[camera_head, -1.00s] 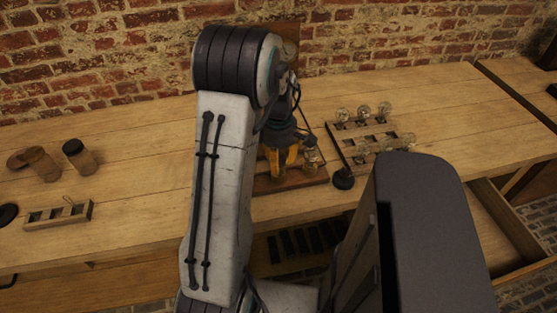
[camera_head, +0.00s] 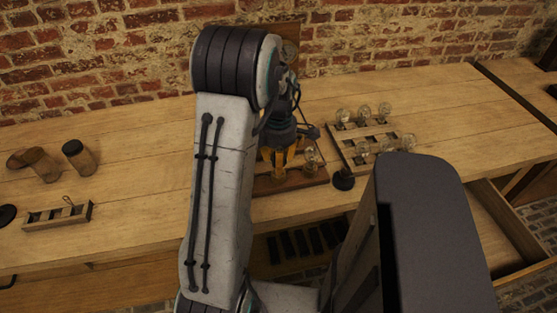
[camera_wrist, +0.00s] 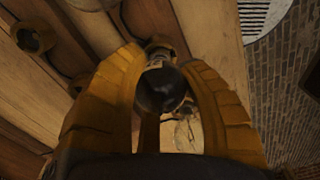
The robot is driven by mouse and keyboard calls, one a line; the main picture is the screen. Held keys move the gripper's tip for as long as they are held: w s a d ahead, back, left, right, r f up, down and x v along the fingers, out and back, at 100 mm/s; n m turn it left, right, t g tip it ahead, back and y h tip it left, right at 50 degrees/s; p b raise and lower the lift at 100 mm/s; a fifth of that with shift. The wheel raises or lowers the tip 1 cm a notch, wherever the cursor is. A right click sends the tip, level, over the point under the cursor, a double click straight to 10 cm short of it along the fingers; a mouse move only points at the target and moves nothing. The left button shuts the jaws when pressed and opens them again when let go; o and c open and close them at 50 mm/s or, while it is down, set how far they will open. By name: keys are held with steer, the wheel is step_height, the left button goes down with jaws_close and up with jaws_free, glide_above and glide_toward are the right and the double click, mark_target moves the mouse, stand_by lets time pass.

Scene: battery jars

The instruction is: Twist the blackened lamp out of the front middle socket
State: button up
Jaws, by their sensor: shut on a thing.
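The blackened lamp (camera_wrist: 160,90) is a dark round bulb between my yellow fingers in the wrist view. A pale metallic part shows at its far end, close to a brass-coloured ring; I cannot tell whether the lamp is still seated. My gripper (camera_head: 280,165) is shut on the lamp over the dark wooden socket board (camera_head: 292,183). The fingers and arm hide much of the board and the lamp in the head view. Another socket (camera_wrist: 32,38) shows at upper left in the wrist view. A clear lamp (camera_head: 310,158) stands just right of my fingers.
A wooden rack (camera_head: 352,150) with several clear lamps stands to the right. A round black object (camera_head: 343,180) sits between board and rack. A drawer (camera_head: 500,225) is open at lower right.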

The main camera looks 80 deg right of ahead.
steer(key=shift+r+p, duration=0.9)
steer(key=shift+r, duration=0.35)
steer(key=shift+r+p, duration=1.85)
steer(key=shift+r, duration=0.55)
